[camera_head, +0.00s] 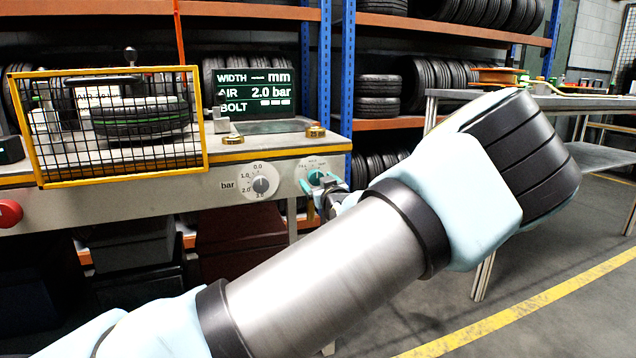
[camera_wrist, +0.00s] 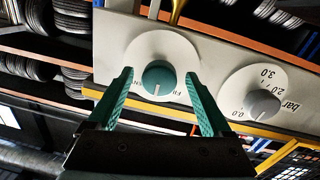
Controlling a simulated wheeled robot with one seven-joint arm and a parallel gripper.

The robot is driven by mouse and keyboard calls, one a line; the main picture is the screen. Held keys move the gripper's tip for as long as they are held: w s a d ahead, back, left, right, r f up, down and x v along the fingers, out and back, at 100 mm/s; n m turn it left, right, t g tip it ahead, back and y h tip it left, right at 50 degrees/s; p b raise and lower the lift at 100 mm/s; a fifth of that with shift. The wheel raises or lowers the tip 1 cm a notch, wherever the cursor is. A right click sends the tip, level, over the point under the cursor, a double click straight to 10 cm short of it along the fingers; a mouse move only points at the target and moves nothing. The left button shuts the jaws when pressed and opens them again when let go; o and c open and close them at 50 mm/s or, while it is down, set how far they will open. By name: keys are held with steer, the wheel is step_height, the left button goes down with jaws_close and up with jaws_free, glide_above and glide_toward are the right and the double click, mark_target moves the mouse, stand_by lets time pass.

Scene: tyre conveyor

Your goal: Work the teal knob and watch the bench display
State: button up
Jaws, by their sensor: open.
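The teal knob (camera_wrist: 158,80) sits on a round white dial plate on the bench front. In the wrist view it lies between my open fingers, with a visible gap on each side. In the head view the teal knob (camera_head: 316,177) shows partly behind my gripper (camera_head: 314,190), which is at the panel. My gripper also shows in the wrist view (camera_wrist: 160,100), empty, with teal finger pads.
A grey bar knob (camera_head: 262,186) with a scale is left of the teal knob. A yellow-framed mesh guard (camera_head: 108,125) stands before a tyre (camera_head: 130,118). A red button (camera_head: 10,213) is at far left. Tyre racks stand behind; a metal table (camera_head: 560,102) is at right.

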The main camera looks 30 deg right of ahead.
steer(key=shift+c, duration=0.3)
jaws_close()
steer(key=shift+r+m+p, duration=0.1)
steer(key=shift+m+p, duration=0.2)
steer(key=shift+p, duration=0.2)
steer(key=m+p, duration=0.2)
steer(key=p, duration=0.1)
steer(key=shift+r+m, duration=0.15)
steer(key=shift+m, duration=0.25)
steer(key=m+p, duration=0.3)
steer(key=m, duration=0.2)
steer(key=shift+p, duration=0.3)
steer(key=shift+m, duration=0.3)
steer(key=shift+o, duration=0.3)
jaws_free()
